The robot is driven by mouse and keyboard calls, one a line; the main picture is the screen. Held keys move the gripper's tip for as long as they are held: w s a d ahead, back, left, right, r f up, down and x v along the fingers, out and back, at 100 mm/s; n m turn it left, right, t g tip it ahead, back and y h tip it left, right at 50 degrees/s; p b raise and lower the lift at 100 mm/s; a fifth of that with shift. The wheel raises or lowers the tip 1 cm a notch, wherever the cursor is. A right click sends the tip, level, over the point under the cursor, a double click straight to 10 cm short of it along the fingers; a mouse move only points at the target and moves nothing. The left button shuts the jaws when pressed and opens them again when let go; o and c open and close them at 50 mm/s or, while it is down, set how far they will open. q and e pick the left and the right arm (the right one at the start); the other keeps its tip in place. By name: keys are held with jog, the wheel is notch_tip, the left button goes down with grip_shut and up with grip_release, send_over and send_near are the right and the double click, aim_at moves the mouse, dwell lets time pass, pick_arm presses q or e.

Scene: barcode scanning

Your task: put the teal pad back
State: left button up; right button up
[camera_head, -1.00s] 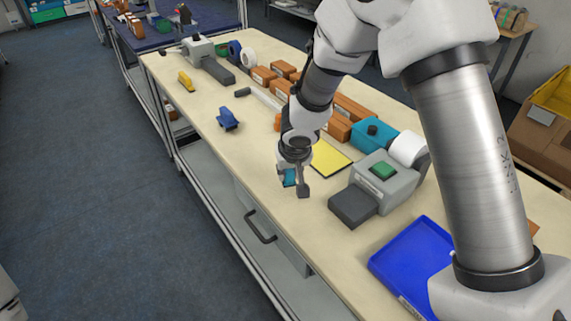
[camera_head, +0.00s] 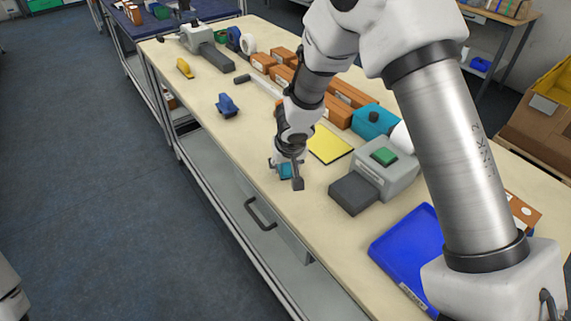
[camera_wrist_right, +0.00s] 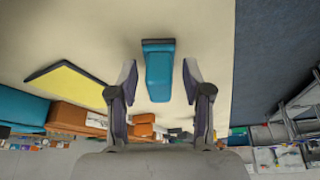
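I cannot tell how far the fingertips are above the worktop. My left gripper is not in view.
A yellow pad (camera_head: 329,144) lies just behind the gripper. A grey device with a green button (camera_head: 384,157) and a blue tray (camera_head: 407,254) stand to the right. A blue object (camera_head: 228,105) lies to the left. Orange-brown boxes (camera_head: 336,112) line the back.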

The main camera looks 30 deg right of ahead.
jog(key=shift+r, duration=0.1)
jog(key=shift+r+p, duration=0.4)
jog(key=shift+p, duration=0.05)
jog(key=p+v, duration=0.4)
jog(key=v, duration=0.7)
jog(key=shift+s+r, duration=0.2)
jog(key=shift+s, duration=0.1)
jog(key=shift+f, duration=0.1)
